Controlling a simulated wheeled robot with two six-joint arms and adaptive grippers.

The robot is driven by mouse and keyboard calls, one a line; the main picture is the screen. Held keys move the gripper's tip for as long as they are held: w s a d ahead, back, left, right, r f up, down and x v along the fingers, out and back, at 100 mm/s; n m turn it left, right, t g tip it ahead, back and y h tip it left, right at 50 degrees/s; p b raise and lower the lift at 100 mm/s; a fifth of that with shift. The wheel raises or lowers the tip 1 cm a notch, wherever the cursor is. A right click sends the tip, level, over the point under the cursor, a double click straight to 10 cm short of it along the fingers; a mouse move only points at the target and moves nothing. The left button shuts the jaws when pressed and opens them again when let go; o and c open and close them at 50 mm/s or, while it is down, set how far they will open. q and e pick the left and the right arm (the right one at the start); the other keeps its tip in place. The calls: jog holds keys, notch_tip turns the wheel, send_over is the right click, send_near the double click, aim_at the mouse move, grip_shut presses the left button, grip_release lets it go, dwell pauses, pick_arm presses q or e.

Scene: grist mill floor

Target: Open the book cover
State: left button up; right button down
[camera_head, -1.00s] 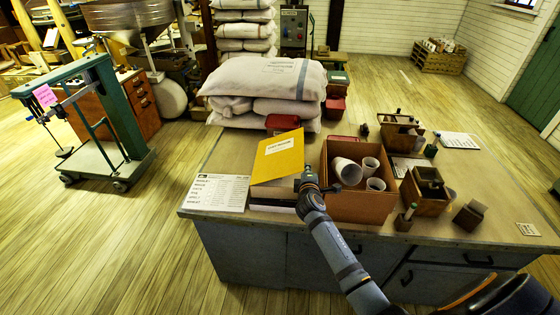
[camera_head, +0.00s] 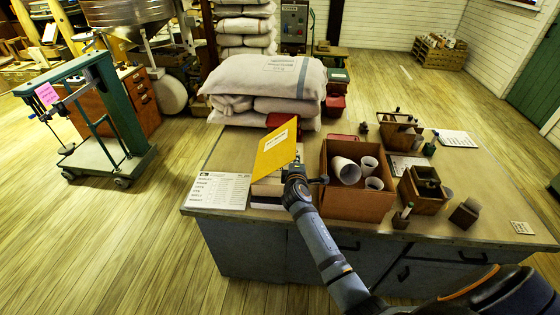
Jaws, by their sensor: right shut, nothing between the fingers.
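The book's yellow cover (camera_head: 272,150) stands raised at a steep tilt over the front of the table, its lower left edge low and its right side up. Pale pages of the book (camera_head: 268,189) show below it. My right gripper (camera_head: 296,170) is shut and empty at the right side of the raised cover, just left of the cardboard box. Whether its fingertips touch the cover's underside I cannot tell. My left gripper is not in view.
A cardboard box (camera_head: 355,203) with white cups stands close on the right of my gripper. A printed sheet (camera_head: 220,190) lies left of the book. Flour sacks (camera_head: 262,78) are piled behind. Wooden grinders (camera_head: 424,188) stand further right.

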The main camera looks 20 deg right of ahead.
aim_at(289, 155)
jog(key=shift+a, duration=0.1)
jog(key=shift+w+a+r, duration=0.35)
jog(key=shift+a, duration=0.2)
jog(key=shift+w+a+r, duration=0.3)
jog(key=shift+a, duration=0.35)
jog(key=shift+w+r, duration=0.1)
